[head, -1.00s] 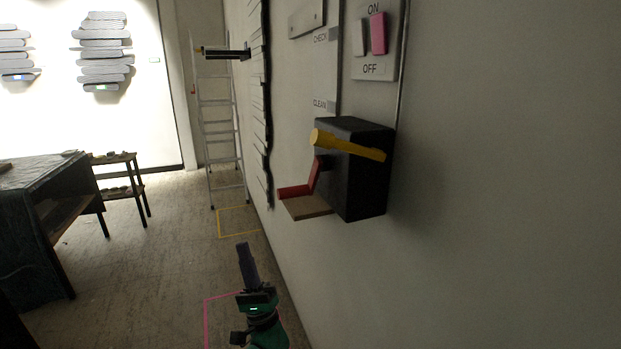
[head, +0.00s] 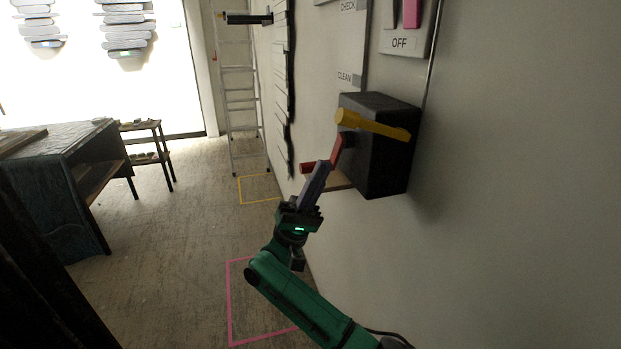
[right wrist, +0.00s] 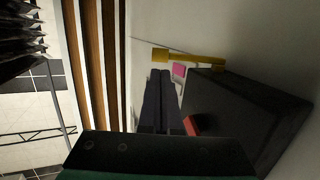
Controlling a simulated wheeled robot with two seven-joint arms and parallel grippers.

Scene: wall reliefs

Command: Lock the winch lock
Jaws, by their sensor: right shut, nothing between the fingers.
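A black box (head: 378,165), seemingly the winch, is fixed to the right wall. A yellow lever (head: 372,124) with a round knob end lies across its upper part, sloping slightly down to the right. A red crank-shaped handle (head: 338,152) is on its left side, above a tan ledge. My right gripper (head: 322,166) is shut and empty, its fingers pointing up beside the red handle and overlapping part of it; contact cannot be told. In the right wrist view the fingers (right wrist: 160,78) are left of the black box (right wrist: 235,115), with the yellow lever (right wrist: 185,56) beyond. My left gripper is out of view.
Above the box is an ON/OFF switch panel (head: 405,43) with a pink rocker. A CHECK/CLEAN panel (head: 351,50) is beside it. A ladder (head: 238,100) leans farther back. A covered table (head: 60,190) stands left. The floor between is clear, with pink tape (head: 229,300).

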